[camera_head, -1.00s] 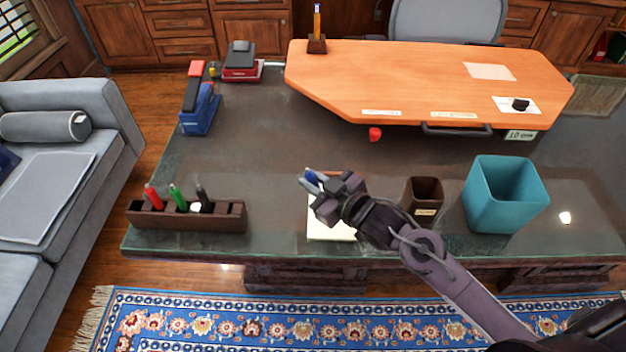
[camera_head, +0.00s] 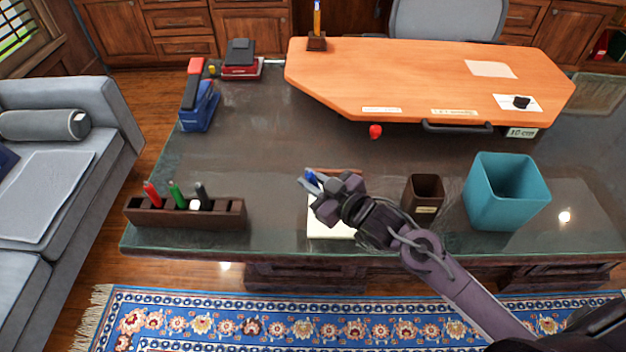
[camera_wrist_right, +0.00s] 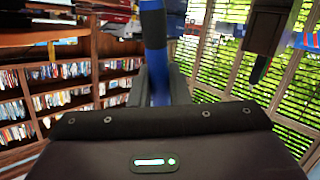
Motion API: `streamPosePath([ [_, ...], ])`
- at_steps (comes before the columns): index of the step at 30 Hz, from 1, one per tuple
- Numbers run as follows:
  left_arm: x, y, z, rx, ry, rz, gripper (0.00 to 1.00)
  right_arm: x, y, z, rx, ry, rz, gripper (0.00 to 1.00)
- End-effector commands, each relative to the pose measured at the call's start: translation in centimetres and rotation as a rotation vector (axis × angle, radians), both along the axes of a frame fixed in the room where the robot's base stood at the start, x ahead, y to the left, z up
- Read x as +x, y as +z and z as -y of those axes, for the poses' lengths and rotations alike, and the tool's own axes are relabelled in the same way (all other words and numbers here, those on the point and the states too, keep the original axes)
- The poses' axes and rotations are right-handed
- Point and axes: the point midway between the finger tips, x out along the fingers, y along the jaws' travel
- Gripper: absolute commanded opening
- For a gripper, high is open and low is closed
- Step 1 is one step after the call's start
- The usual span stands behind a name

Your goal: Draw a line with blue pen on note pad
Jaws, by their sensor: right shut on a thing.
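The note pad (camera_head: 329,228) is pale cream and lies on the dark desk near its front edge. My right gripper (camera_head: 314,187) is above the pad and covers part of it. It is shut on the blue pen (camera_head: 310,176), whose blue end sticks up past the fingers. In the right wrist view the blue pen (camera_wrist_right: 155,45) stands upright between the fingers. The pen's tip is hidden, so I cannot tell whether it touches the pad. My left gripper is not in view.
A brown pen holder (camera_head: 223,215) with red, green and black pens stands left of the pad. A small brown cup (camera_head: 424,194) and a teal bin (camera_head: 506,195) stand to the right. An orange board (camera_head: 430,75) lies behind. The desk between is mostly clear.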

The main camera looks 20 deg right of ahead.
Motion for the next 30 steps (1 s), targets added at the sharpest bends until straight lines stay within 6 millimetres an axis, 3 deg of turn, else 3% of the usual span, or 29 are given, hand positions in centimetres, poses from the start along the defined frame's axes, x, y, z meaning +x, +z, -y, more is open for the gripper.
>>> streamPosePath([
  [30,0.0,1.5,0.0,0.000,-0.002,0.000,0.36,-0.6,-0.1,2.2,0.000,0.000,-0.001,0.00],
])
